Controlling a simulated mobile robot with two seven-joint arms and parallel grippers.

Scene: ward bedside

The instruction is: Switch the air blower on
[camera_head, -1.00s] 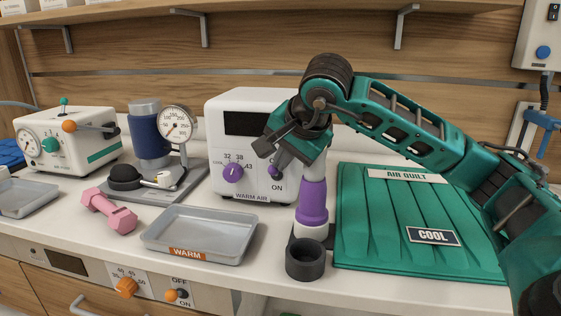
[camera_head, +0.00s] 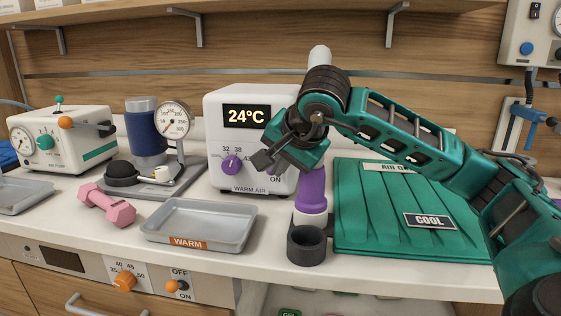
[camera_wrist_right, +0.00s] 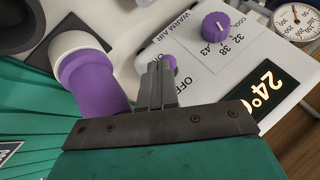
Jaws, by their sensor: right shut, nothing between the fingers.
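The air blower (camera_head: 222,110) is a white box marked WARM AIR. Its display (camera_head: 246,116) is lit and reads 24°C. A purple dial (camera_head: 232,165) is on its front, also in the wrist view (camera_wrist_right: 216,26). My right gripper (camera_head: 262,160) is shut and empty in front of the blower's lower right front, just above the ON label. In the wrist view its closed fingers (camera_wrist_right: 157,86) are at the small purple switch (camera_wrist_right: 170,62), partly covering it; I cannot tell whether they touch. My left gripper is not in view.
A purple and white hose end (camera_head: 311,190) stands by a dark round holder (camera_head: 307,246), right of the blower. A green air quilt (camera_head: 375,215) lies further right. A grey WARM tray (camera_head: 200,222) and pink dumbbell (camera_head: 106,206) are at front left.

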